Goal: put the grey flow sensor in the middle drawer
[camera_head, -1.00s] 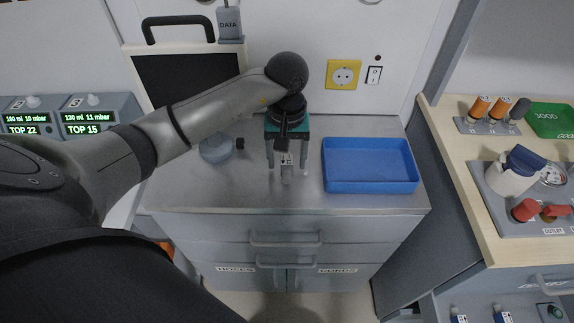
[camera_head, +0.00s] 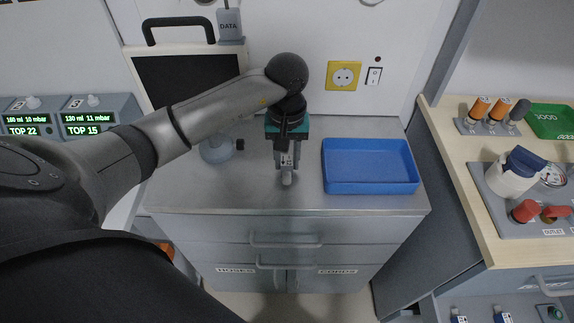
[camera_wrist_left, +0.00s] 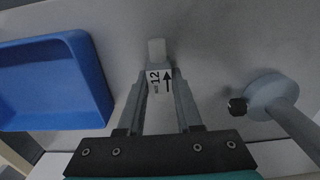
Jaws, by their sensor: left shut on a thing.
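The grey flow sensor (camera_head: 287,178) is a small light-grey tube on the steel cabinet top (camera_head: 220,192). In the left wrist view the sensor (camera_wrist_left: 157,52) shows a white label with "12" and an arrow. My left gripper (camera_head: 287,161) points down and is shut on the sensor, with a finger on each side. I cannot tell whether the sensor is clear of the top. The cabinet's drawer fronts (camera_head: 215,228) are shut, with bar handles (camera_head: 286,240) below the counter edge. My right gripper is not in view.
A blue tray (camera_head: 370,188) stands right of my gripper. A round grey-blue part with a dark knob (camera_head: 216,150) stands to its left, partly behind my arm. Labels "HOSES" (camera_head: 236,269) and "CORDS" (camera_head: 337,270) mark the lower fronts. The front part of the counter is clear.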

